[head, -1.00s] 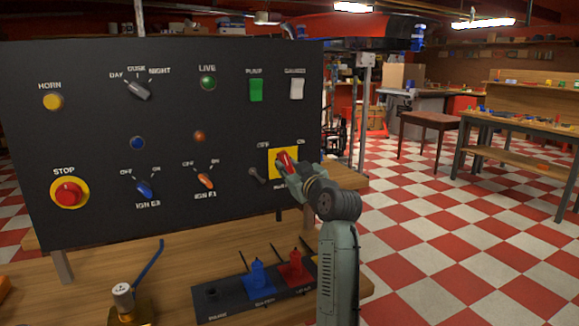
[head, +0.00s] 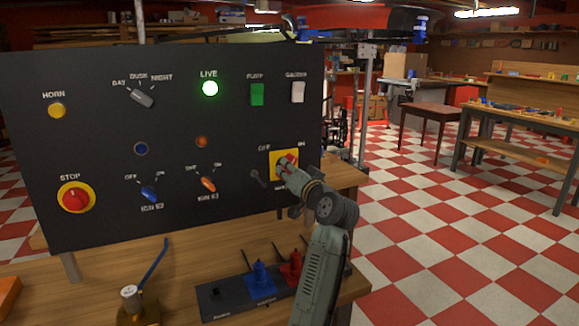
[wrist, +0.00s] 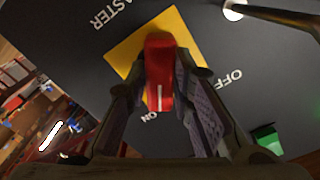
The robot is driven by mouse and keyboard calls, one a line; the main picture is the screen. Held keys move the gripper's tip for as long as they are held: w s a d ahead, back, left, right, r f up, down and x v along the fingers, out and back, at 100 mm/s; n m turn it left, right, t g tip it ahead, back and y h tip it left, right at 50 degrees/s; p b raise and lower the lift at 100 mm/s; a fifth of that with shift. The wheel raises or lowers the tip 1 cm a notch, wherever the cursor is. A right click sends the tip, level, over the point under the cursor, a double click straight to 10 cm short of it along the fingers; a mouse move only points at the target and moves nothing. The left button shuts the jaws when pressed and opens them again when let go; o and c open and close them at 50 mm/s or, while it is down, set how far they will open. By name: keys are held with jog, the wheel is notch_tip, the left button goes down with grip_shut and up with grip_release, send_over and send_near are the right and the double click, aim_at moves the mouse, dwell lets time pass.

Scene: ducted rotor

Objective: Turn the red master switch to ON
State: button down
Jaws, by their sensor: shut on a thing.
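The red master switch (wrist: 158,70) sits on a yellow square plate (wrist: 122,52) on the black panel. In the wrist view its handle lies between my gripper's (wrist: 163,95) two fingers, which are shut on it. The white line on the handle points toward the ON label (wrist: 149,117), away from the OFF label (wrist: 231,77). In the head view my gripper (head: 287,173) covers part of the red switch (head: 291,158). The green LIVE lamp (head: 210,88) at the top of the panel is brightly lit.
The panel (head: 105,120) also bears a red STOP button (head: 75,198), a green PUMP switch (head: 257,94) and blue (head: 149,193) and orange (head: 208,183) ignition knobs. A black lever block (head: 225,300) stands on the bench below. Open checkered floor lies to the right.

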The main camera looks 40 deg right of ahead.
jog(key=shift+m+p, duration=0.5)
jog(key=shift+m, duration=0.6)
jog(key=c, duration=1.4)
grip_release()
jog(key=shift+s, duration=0.1)
jog(key=v, duration=1.2)
